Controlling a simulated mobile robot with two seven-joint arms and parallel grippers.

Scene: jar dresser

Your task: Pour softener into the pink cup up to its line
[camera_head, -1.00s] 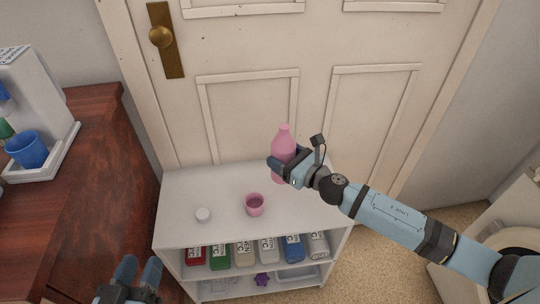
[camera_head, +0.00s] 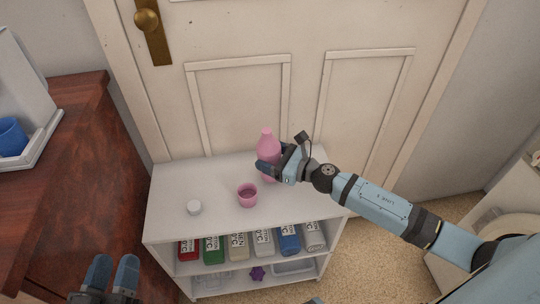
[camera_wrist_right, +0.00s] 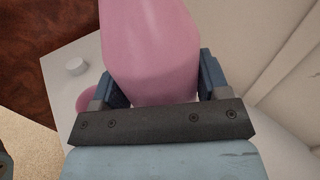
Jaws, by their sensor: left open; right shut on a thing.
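The pink bottle (camera_head: 268,147) is upright over the back right of the white shelf top. My right gripper (camera_head: 266,169) is shut around it; in the right wrist view the bottle (camera_wrist_right: 150,50) fills the space between the fingers. I cannot tell whether its base touches the shelf. The pink cup (camera_head: 247,196) stands in front and a little left of the bottle, apart from it. Its line cannot be made out. In the wrist view the cup (camera_wrist_right: 86,101) is partly hidden. My left gripper (camera_head: 112,274) is open and empty at the lower left, in front of the shelf.
A small white cap (camera_head: 194,208) lies on the white shelf unit (camera_head: 170,190), left of the cup. Several coloured containers (camera_head: 240,246) stand on the shelf below. A dark wooden counter (camera_head: 75,170) with a blue cup (camera_head: 11,137) is at left; a door (camera_head: 235,90) rises behind.

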